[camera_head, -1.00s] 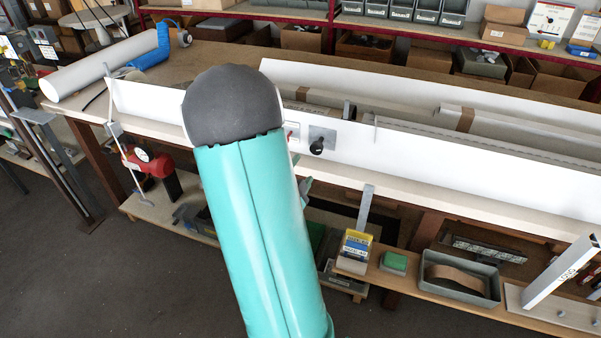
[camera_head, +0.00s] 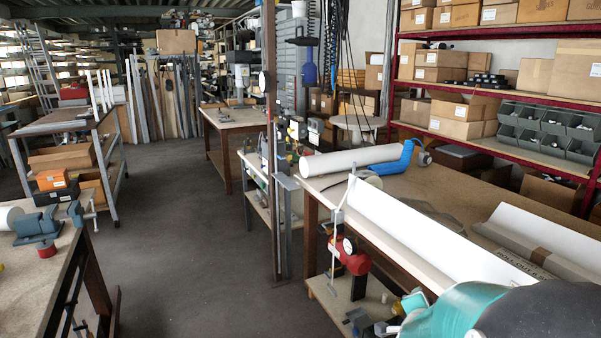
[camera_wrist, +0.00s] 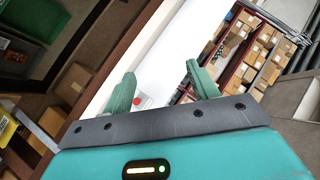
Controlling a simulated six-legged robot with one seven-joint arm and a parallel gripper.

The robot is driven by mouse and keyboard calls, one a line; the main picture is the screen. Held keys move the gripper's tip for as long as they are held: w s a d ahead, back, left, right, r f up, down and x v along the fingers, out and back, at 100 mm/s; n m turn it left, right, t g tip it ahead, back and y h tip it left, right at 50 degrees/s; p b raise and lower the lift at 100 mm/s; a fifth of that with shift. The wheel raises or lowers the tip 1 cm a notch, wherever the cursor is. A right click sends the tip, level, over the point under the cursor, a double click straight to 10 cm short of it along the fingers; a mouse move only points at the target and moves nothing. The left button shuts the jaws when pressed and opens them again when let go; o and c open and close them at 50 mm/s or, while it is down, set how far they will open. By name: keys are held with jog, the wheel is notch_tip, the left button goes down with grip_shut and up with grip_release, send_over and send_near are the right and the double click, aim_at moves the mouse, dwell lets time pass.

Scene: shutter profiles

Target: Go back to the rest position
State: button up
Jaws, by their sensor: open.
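My gripper (camera_wrist: 160,92) shows in the wrist view with its two green fingers apart and nothing between them. Beyond the fingers is a white surface with a small red spot. In the head view only part of my teal and grey arm shows at the bottom right corner, and my gripper is outside that view. A long white profile (camera_head: 425,232) lies along the workbench (camera_head: 425,190) at the right.
A dark floor aisle (camera_head: 205,240) runs clear ahead. A bench with a blue-grey vise (camera_head: 38,225) stands at the left. A thin brown post (camera_head: 272,150) rises mid-view. A white tube (camera_head: 350,161) lies on the right bench. Red shelves with boxes (camera_head: 447,116) stand behind it.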

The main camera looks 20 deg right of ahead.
jog(key=a+r+n+y, duration=0.3)
jog(key=a+n+y, duration=0.15)
jog(key=a, duration=0.45)
jog(key=a+r+n+y, duration=0.3)
jog(key=a+n, duration=0.2)
jog(key=a, duration=0.5)
jog(key=s+a+r+n+g+y, duration=0.1)
jog(key=s+a+r+n+g, duration=0.2)
jog(key=s+a+n, duration=0.6)
jog(key=s+a+r, duration=0.1)
jog(key=s, duration=0.4)
jog(key=shift+a+n+g+y, duration=0.3)
jog(key=shift+n+y, duration=0.05)
jog(key=shift+f, duration=0.1)
jog(key=c, duration=0.5)
jog(key=shift+d, duration=0.1)
jog(key=shift+d, duration=0.1)
